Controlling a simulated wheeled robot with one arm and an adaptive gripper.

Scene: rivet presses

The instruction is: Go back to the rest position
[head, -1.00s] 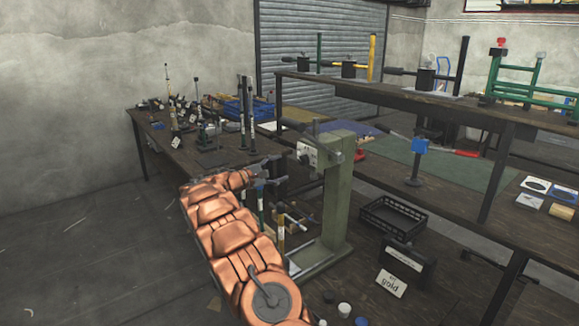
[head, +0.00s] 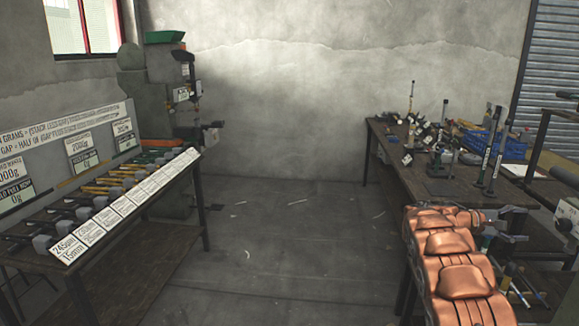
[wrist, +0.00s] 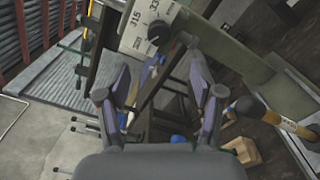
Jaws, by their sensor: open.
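My gripper (wrist: 162,108) is open in the wrist view, with its two dark fingers spread wide and nothing held between them. Past the fingers are dark frame parts and a white plate with printed numbers (wrist: 146,28). In the head view my copper-coloured arm rises from the bottom right, and my gripper (head: 512,213) is at its far end, partly hidden and small. It is in front of the right-hand workbench (head: 395,150), near the edge of a press with a white label (head: 567,214).
A green-grey machine (head: 160,90) stands in the back left corner. Bare floor (head: 285,235) lies open between the benches. The right bench holds upright tools and a blue crate (head: 505,145). A wooden block (wrist: 243,150) shows at lower right in the wrist view.

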